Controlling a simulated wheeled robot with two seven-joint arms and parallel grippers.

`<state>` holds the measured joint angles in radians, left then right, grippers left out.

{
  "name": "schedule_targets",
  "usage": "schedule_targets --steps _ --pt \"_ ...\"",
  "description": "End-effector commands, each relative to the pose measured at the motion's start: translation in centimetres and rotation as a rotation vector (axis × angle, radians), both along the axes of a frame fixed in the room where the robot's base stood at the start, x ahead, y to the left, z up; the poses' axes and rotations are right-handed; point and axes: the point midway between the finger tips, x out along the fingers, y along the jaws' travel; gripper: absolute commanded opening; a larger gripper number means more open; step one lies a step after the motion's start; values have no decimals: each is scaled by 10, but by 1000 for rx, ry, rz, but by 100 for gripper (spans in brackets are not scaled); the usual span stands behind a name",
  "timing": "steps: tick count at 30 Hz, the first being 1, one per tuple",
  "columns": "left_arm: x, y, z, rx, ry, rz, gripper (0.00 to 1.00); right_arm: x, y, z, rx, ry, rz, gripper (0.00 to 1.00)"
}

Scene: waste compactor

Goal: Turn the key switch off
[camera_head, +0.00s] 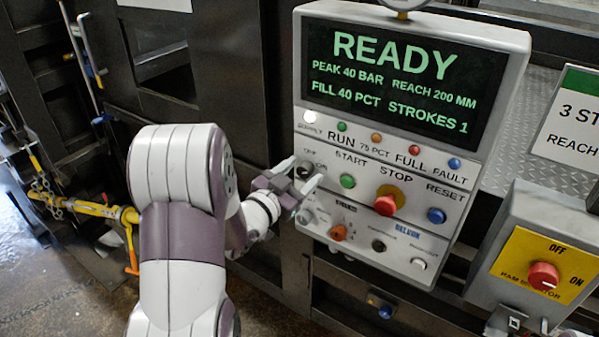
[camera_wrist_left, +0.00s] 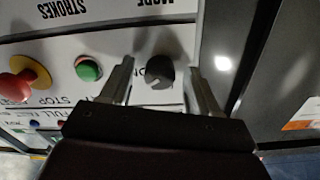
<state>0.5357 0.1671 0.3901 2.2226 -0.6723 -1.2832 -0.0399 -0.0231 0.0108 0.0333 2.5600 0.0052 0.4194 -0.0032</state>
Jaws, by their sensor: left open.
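The key switch (camera_head: 304,171) is a small dark round knob near the left edge of the grey control panel, beside OFF and ON lettering. In the left wrist view the dark knob (camera_wrist_left: 160,72) carries a lighter pointer mark. My left gripper (camera_head: 300,177) is at the panel, open. Its two fingers stand on either side of the knob in the wrist view, with a visible gap on each side. Part of the switch and its lettering is hidden by the fingers in the head view. My right gripper is not in view.
To the right of the switch are the green start button (camera_head: 347,181), red stop button (camera_head: 386,204) and blue reset button (camera_head: 436,215). An orange selector (camera_head: 338,233) sits below. The screen (camera_head: 404,75) reads READY. A box with a red isolator knob (camera_head: 543,276) stands at right.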

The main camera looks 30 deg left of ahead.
Motion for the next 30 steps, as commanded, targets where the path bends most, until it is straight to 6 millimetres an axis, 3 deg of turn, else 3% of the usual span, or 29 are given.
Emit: schedule_targets --steps 2,6,7,19,30 --pt "0 0 0 0 0 0 58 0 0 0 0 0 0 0" --pt "0 0 0 0 0 0 12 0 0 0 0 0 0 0" --pt "0 0 0 0 0 0 5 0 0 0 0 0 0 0" --pt "0 0 0 -64 6 -1 5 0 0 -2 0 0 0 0" --pt "0 0 0 -355 28 -2 5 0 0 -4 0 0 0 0"
